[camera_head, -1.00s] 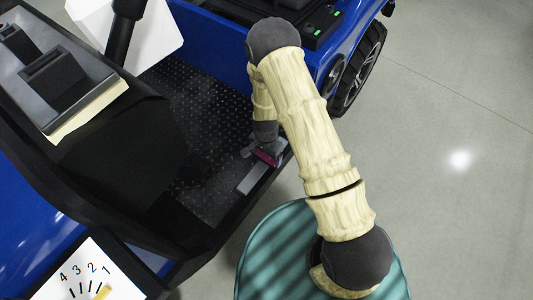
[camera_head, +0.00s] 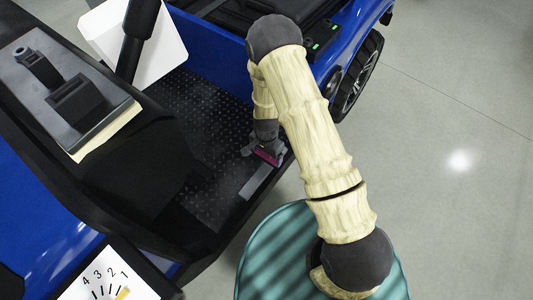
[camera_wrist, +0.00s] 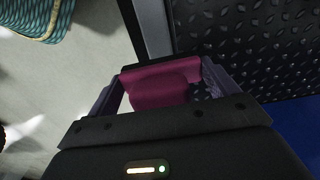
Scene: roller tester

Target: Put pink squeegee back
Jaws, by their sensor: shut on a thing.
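The pink squeegee (camera_wrist: 158,84) is between the two fingers of my gripper (camera_wrist: 160,72) in the wrist view. The gripper is shut on it. A wide pink edge spans the fingertips, and a rounded pink part lies behind it. In the head view the squeegee (camera_head: 267,155) shows as a small magenta strip at my gripper (camera_head: 262,151), over the vehicle's black textured floor near its open side. Whether it touches the floor cannot be told. My palm and fingers hide part of it.
A grey slotted block (camera_head: 78,102) sits on the vehicle's black console at left. A white box (camera_head: 150,42) and a black post (camera_head: 133,48) stand behind it. A numbered dial plate (camera_head: 108,280) is at lower left. Open grey floor (camera_head: 450,170) lies to the right.

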